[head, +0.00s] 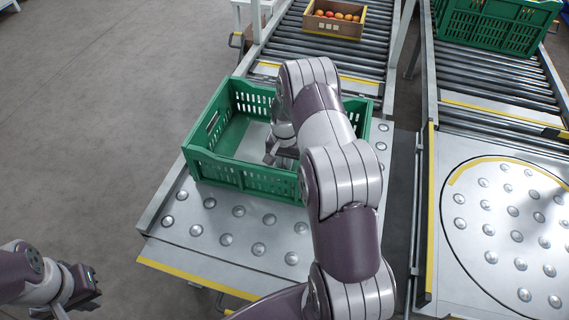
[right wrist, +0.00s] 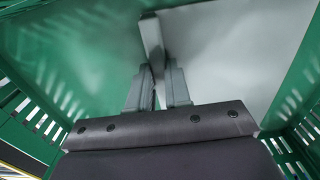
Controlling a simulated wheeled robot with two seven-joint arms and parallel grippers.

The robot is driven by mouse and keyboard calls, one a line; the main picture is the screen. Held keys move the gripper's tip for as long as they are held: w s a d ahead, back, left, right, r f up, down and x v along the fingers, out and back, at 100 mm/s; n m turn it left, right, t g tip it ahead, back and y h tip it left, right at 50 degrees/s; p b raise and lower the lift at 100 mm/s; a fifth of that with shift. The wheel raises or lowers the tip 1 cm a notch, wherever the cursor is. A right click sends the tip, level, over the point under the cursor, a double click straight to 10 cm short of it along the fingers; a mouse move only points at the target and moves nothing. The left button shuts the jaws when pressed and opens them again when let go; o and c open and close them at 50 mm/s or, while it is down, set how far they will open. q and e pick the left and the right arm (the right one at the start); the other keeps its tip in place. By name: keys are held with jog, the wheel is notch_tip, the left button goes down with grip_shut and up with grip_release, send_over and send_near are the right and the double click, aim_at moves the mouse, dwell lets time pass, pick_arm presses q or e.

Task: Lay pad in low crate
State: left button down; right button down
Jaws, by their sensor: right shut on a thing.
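The low crate (head: 247,180) is green with slotted walls and stands on the ball-studded table. The pad (head: 250,140) is a flat pale grey sheet inside the crate, partly hidden by my right arm. My right gripper (right wrist: 158,75) is shut on the pad at a raised grip piece, down inside the crate. Whether the pad lies flat on the crate floor is hard to tell. My left gripper (head: 88,287) is outside the crate at lower left, away from the pad; its jaw opening is unclear.
A cardboard box (head: 330,25) of tomatoes sits on the roller conveyor (head: 310,55) behind the crate. Another green crate (head: 490,25) stands on the right conveyor. The ball table (head: 225,238) is clear in front of the crate. Open floor lies to the left.

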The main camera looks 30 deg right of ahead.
jog(key=shift+r, duration=0.1)
jog(key=c, duration=1.1)
grip_release()
notch_tip(320, 180, up, 12)
jog(key=p, duration=0.3)
jog(key=s+a+r+n, duration=0.2)
jog(key=s+a+n, duration=0.1)
jog(key=s+a, duration=0.2)
jog(key=s+a+r+n+t, duration=0.1)
jog(key=s+a+r+n, duration=0.2)
jog(key=s+a, duration=0.3)
jog(key=s+a+r+n, duration=0.2)
jog(key=s+a+n, duration=0.1)
jog(key=s+a, duration=0.2)
jog(key=shift+s+a+r+n, duration=0.2)
jog(key=shift+s, duration=0.4)
jog(key=shift+s+a+r+n, duration=0.15)
jog(key=shift+s+r+n, duration=0.05)
jog(key=shift+s, duration=0.35)
